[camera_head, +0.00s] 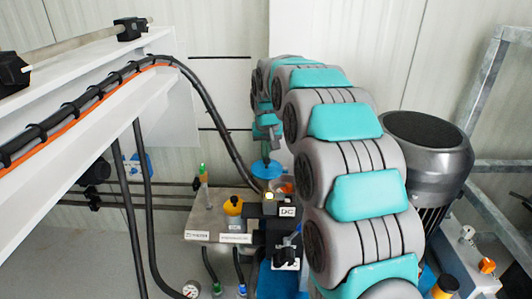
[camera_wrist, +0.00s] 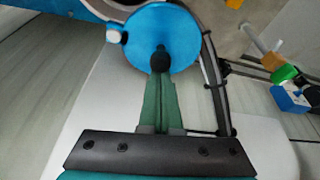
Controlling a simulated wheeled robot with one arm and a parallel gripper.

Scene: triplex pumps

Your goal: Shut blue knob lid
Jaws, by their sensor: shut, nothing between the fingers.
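The blue round lid (camera_wrist: 183,35) fills the top middle of the wrist view, with a black ball knob (camera_wrist: 160,59) near its lower middle. In the head view the lid (camera_head: 266,170) shows as a small blue disc below the end of my arm. My gripper (camera_wrist: 161,76) is shut and empty, its green fingers together with their tips at the knob. I cannot tell whether they touch it. In the head view my gripper is small and partly hidden by my arm. Part of a round rim shows behind the lid in the wrist view.
A metal bench (camera_head: 215,222) carries an orange-yellow cap (camera_head: 233,206) and a green-topped fitting (camera_head: 203,172). A black hose (camera_head: 215,115) curves down left of the lid. A dark motor (camera_head: 428,145) stands at right, beside my arm. A white beam with cables (camera_head: 85,105) crosses the left.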

